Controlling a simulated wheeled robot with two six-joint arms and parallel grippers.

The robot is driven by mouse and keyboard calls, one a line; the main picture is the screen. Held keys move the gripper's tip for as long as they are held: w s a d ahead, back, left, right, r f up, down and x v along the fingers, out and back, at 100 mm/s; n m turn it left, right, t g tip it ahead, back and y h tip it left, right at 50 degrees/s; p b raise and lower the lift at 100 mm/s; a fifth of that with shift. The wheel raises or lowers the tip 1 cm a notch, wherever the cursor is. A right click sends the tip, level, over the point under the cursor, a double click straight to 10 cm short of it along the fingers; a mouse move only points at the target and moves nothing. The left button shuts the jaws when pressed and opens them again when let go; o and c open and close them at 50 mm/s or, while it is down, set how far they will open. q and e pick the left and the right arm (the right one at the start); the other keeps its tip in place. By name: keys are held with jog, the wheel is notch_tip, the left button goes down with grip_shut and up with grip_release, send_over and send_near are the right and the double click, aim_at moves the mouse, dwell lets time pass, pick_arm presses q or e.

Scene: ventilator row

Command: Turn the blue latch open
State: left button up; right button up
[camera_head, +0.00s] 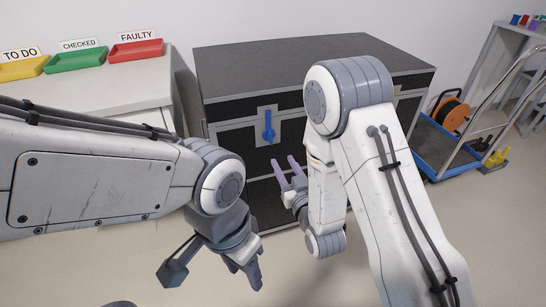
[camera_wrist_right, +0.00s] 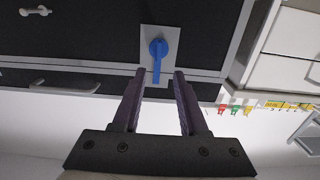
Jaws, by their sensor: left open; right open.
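The blue latch (camera_head: 268,129) sits on a grey plate on the front of a large black case (camera_head: 310,52). Its lever hangs straight down from the round pivot. My right gripper (camera_head: 286,163) is open and empty, below and slightly right of the latch, with a visible gap between them. In the right wrist view the latch (camera_wrist_right: 158,50) lies ahead, its lever end showing between the two open fingertips (camera_wrist_right: 160,73). My left gripper (camera_head: 254,280) is open and empty, low in front of the case and pointing down.
A white bench (camera_head: 95,97) at the left holds yellow (camera_head: 22,68), green (camera_head: 76,60) and red (camera_head: 136,50) trays labelled TO DO, CHECKED and FAULTY. A blue trolley (camera_head: 437,148) with an orange reel (camera_head: 452,115) stands right of the case. Floor in front is partly clear.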

aim_at(271, 139)
jog(key=b+x, duration=0.3)
jog(key=x, duration=0.7)
jog(key=shift+w, duration=0.2)
grip_shut()
dwell(1.1)
